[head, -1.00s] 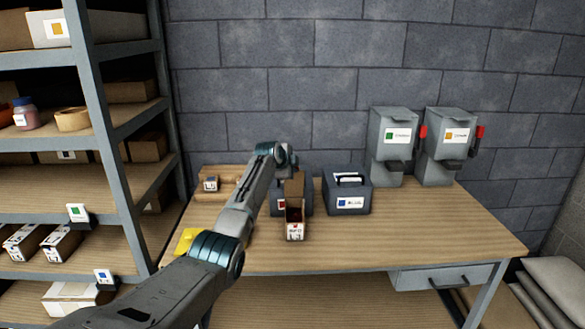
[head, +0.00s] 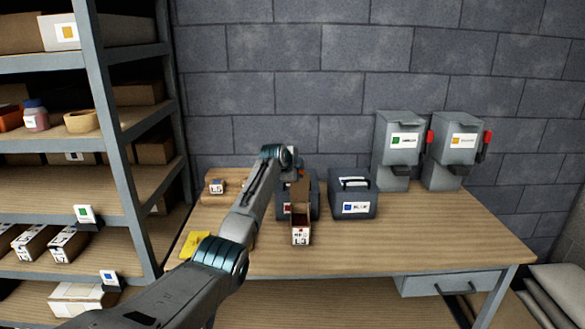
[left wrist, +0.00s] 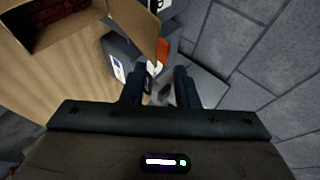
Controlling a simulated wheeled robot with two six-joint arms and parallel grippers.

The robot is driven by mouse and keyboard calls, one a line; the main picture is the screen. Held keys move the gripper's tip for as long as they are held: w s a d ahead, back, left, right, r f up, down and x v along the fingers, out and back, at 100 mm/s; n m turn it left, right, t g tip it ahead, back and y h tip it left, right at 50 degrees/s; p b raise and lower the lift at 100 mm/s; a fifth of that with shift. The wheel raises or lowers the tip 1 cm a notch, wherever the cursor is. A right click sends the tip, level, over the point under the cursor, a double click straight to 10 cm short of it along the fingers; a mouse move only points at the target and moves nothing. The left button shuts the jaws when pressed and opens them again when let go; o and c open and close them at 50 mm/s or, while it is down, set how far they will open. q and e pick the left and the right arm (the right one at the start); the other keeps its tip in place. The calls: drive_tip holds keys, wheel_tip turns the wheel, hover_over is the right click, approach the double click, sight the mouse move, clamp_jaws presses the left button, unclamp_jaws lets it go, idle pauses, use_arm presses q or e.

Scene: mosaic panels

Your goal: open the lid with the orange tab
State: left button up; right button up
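The orange tab (left wrist: 162,50) shows in the left wrist view, just beyond my left gripper's fingers, next to a grey box (left wrist: 118,48) with a white label. In the head view the gripper (head: 295,165) is above the grey box. Whether the fingers touch the tab or lid cannot be told. My right gripper is out of view.
The carton (left wrist: 75,35) stands open close beside the fingers. A second grey box (head: 353,206) with a handle and blue label is to the right. Two grey dispensers (head: 398,150) with red levers stand at the back. A shelf (head: 110,150) is at left. The table's right front is clear.

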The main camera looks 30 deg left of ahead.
use_arm(q)
drive_tip(key=b+v, duration=0.3)
drive_tip(key=v, duration=0.7)
drive_tip(key=shift+s, duration=0.2)
drive_tip(key=shift+r, duration=0.15)
